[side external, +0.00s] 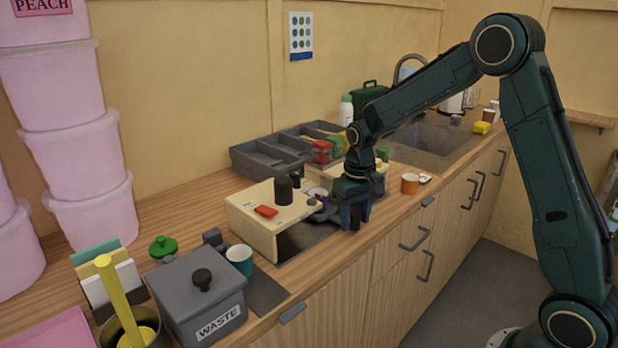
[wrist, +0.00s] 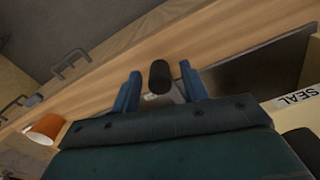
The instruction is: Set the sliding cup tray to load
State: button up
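A black upright knob (wrist: 159,76) stands at the tray's end. My gripper (side external: 355,214) points down at the machine's right end. In the wrist view my gripper (wrist: 160,71) has its blue fingers apart, one on each side of the knob, with gaps showing. The LOAD mark is not visible.
An orange cup (side external: 410,184) stands right of my gripper. Left of the machine are a teal cup (side external: 239,259) and a grey WASTE bin (side external: 200,300). A grey compartment tray (side external: 262,160) and red-lidded jar (side external: 321,152) stand behind. The counter's front edge is close.

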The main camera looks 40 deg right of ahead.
jog(key=shift+r, duration=0.1)
notch_tip(320, 180, up, 14)
jog(key=shift+f, duration=0.2)
dwell(0.7)
jog(key=s+a+r+n+t, duration=0.1)
jog(key=s+a+r+t, duration=0.15)
jog(key=s, duration=0.45)
jog(key=s+a+r+n+t, duration=0.1)
jog(key=s+a+r, duration=0.2)
jog(key=s, duration=0.4)
jog(key=s+a+f+n+t, duration=0.1)
jog(key=s+a+f+t, duration=0.1)
jog(key=s, duration=0.9)
jog(key=shift+s+f, duration=0.3)
jog(key=shift+s, duration=0.1)
dwell(0.8)
